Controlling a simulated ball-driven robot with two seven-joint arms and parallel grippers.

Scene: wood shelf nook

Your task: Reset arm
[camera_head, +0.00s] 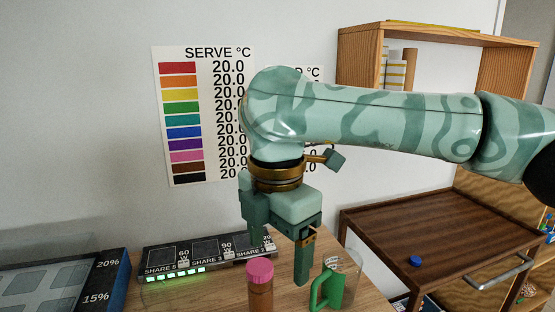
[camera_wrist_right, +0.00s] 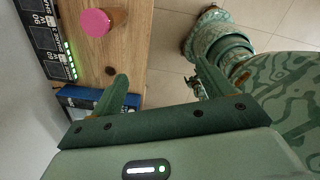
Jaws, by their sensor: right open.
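My right arm comes in from the right in the head view, across the wall chart. Its right gripper (camera_head: 280,256) points down over the wooden table. The gripper is open and nothing shows between its fingers. In the right wrist view the two green fingers (camera_wrist_right: 165,88) are spread apart, with the table edge and tiled floor beyond them. A pink-lidded brown bottle (camera_head: 259,287) stands on the table, just below the gripper in the head view. It also shows at the top of the right wrist view (camera_wrist_right: 96,22). My left gripper is in neither view.
A clear jug with a green handle (camera_head: 328,290) stands right of the bottle. A black panel with green lights (camera_head: 205,255) lies along the wall. A dark wood cart (camera_head: 450,235) with a blue cap (camera_head: 415,261) is at the right, below a wooden shelf (camera_head: 358,55).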

